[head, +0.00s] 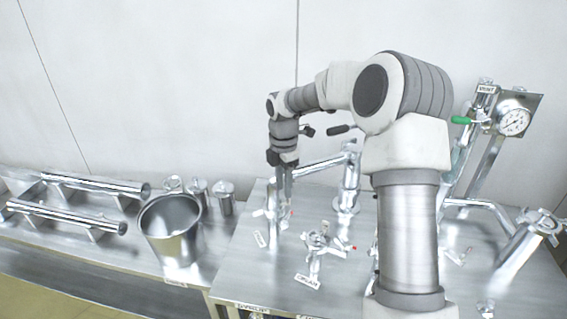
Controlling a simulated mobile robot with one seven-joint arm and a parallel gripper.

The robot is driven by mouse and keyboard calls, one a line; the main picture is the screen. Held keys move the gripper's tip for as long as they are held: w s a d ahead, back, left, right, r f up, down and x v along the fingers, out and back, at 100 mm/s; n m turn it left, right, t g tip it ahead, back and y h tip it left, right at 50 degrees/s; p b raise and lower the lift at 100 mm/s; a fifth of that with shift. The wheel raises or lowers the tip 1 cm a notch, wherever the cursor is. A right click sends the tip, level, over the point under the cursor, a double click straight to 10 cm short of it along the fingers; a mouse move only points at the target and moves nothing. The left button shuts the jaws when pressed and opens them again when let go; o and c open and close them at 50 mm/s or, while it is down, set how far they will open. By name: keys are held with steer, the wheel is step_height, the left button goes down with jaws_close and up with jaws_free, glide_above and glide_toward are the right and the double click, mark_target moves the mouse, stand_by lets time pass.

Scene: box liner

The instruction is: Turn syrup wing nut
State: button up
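My gripper (285,190) points down at a slender metal fitting (271,225) near the left edge of the right-hand steel table. A small tag (261,239) stands by this fitting; its lettering is too small to read surely. The gripper's fingers overlap the fitting's top, so the wing nut there is hidden or too small to make out. I cannot tell whether they touch it or whether they are open. A second fitting with a winged top (316,240) stands in front and to the right, with its own tag (307,280).
A tall pipe fitting (348,180) stands just behind. A pressure gauge (514,122) and green-handled valve (463,120) are at the right. A winged fitting (535,226) is at far right. An open steel pot (172,245), canisters (224,200) and pipe racks (70,215) are left.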

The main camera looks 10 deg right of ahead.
step_height(320, 180, up, 8)
steer(key=shift+r, duration=0.25)
